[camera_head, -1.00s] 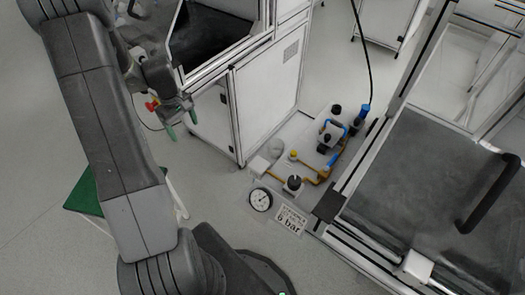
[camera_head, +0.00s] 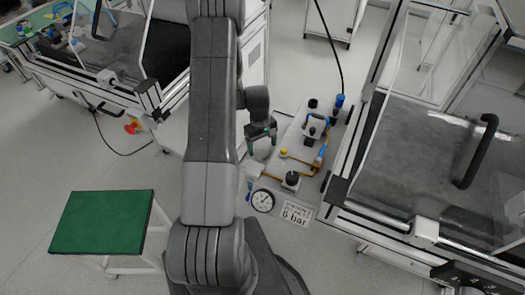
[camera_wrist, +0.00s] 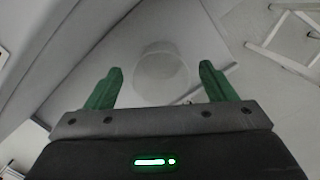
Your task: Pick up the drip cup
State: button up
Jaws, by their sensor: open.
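The drip cup (camera_wrist: 162,72) is a pale, translucent round cup. In the wrist view it shows between and beyond the two green fingers of my gripper (camera_wrist: 160,72). In the head view my gripper (camera_head: 261,138) hangs right over the cup (camera_head: 263,152), at the left end of the grey valve panel. The fingers are open and hide part of the cup there. I cannot tell whether they touch it or how far above it they are.
Right beside the cup stand the panel's yellow and blue pipes (camera_head: 297,157), a black-topped valve (camera_head: 291,180) and a pressure gauge (camera_head: 262,201). A machine frame (camera_head: 342,190) borders the panel on the right. A green-topped stool (camera_head: 102,222) stands at left on open floor.

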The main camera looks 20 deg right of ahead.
jog(key=shift+s+f, duration=0.15)
jog(key=shift+f, duration=1.25)
jog(key=c, duration=1)
jog(key=shift+r, duration=0.1)
jog(key=shift+c, duration=0.2)
